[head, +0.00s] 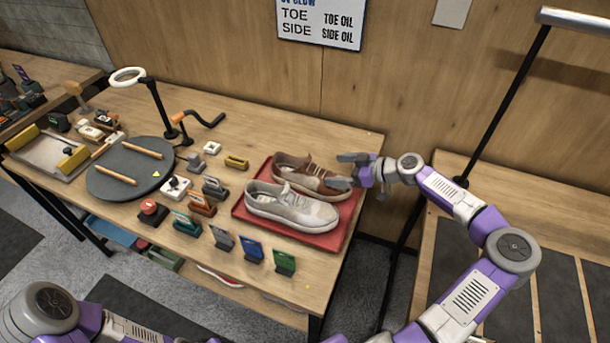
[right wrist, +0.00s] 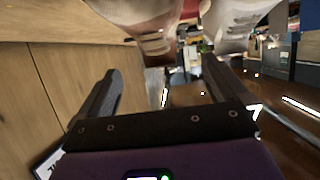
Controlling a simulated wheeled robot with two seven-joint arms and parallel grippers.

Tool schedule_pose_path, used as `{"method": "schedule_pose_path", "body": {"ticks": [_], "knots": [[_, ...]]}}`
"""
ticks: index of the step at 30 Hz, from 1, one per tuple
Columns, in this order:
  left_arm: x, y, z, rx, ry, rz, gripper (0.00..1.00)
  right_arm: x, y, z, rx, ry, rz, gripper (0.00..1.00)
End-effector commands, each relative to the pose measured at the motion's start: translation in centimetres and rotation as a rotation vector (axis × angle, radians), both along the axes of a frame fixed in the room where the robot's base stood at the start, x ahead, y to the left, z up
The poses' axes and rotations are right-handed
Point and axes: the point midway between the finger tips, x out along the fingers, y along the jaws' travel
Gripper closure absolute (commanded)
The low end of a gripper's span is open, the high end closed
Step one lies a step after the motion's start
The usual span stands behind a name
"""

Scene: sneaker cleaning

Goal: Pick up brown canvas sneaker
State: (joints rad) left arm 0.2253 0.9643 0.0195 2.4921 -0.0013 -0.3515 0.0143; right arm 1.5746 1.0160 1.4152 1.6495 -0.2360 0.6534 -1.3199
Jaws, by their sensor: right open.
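The brown canvas sneaker (head: 300,172) lies on a red tray (head: 326,242), toe pointing right, at the tray's back side. Its end also shows at the top of the right wrist view (right wrist: 150,28). A light grey sneaker (head: 288,208) lies in front of it on the same tray. My right gripper (head: 341,170) is open at the brown sneaker's right end, with one finger behind it and one in front. In the right wrist view that end lies ahead of the spread fingers (right wrist: 161,68); contact cannot be told. My left gripper is out of view.
A round dark turntable (head: 130,172), a ring lamp (head: 128,76) and several small brushes and blocks (head: 222,238) fill the table left of the tray. A wooden wall (head: 230,60) stands behind. A second table (head: 560,205) is at right.

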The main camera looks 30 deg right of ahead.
Motion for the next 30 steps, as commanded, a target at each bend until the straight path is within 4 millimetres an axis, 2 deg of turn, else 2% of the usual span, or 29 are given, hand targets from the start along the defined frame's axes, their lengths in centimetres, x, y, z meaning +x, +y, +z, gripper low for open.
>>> {"method": "schedule_pose_path", "body": {"ticks": [11,15,18,27,28,30], "knots": [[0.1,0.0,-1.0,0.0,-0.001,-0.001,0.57,2.4,1.9,-1.9,-0.002,-0.006,0.003,0.0],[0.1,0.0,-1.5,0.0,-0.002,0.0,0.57,3.8,2.9,-3.4,-0.003,-0.005,0.003,0.0],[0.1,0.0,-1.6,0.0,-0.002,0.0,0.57,4.8,3.6,-3.7,-0.002,-0.004,0.002,0.0],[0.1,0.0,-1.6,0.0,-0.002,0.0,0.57,5.2,3.9,-3.9,-0.003,-0.004,0.0,0.0],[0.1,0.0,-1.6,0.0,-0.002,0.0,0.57,5.2,3.9,-3.9,-0.003,-0.004,0.0,0.02],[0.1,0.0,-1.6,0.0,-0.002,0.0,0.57,5.2,3.9,-3.9,-0.003,-0.004,0.0,0.12]]}}
